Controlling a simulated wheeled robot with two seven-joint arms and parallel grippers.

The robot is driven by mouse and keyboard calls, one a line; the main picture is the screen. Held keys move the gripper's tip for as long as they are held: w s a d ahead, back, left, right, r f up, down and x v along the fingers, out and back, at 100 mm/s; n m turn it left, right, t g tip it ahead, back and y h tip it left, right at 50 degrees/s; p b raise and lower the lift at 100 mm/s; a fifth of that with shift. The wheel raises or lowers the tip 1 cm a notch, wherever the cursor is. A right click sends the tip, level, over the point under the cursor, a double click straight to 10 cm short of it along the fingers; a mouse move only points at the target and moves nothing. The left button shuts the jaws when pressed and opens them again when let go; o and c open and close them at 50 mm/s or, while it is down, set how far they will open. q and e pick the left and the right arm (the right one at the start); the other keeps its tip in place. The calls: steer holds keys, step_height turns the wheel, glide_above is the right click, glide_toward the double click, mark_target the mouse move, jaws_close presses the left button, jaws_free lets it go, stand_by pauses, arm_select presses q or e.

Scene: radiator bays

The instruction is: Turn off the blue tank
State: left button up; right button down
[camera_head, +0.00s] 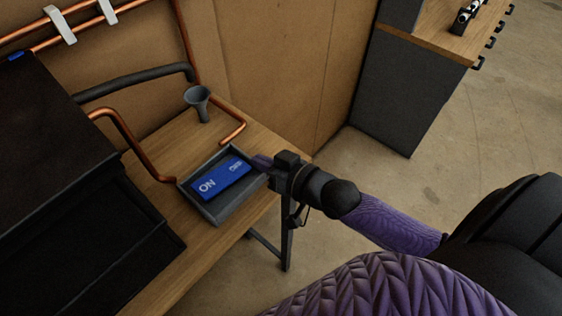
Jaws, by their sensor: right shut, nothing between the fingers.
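A blue rocker switch (221,180) lies in a grey tray-like housing (216,217) on the wooden bench. It reads "ON" at its near-left end and "OFF" at its far-right end; which end is pressed down I cannot tell for sure. My right gripper (262,162) is shut and empty, its fingertips at the right rim of the housing, close to the OFF end. Whether they touch the switch is unclear. A large black box (60,150) on the left carries a small blue mark (15,57) on its top edge. My left gripper is out of view.
A grey funnel (198,104) stands behind the housing.

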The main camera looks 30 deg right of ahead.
steer(key=shift+v, duration=2.35)
steer(key=shift+a, duration=0.1)
steer(key=shift+s+f, duration=0.1)
steer(key=shift+f, duration=0.05)
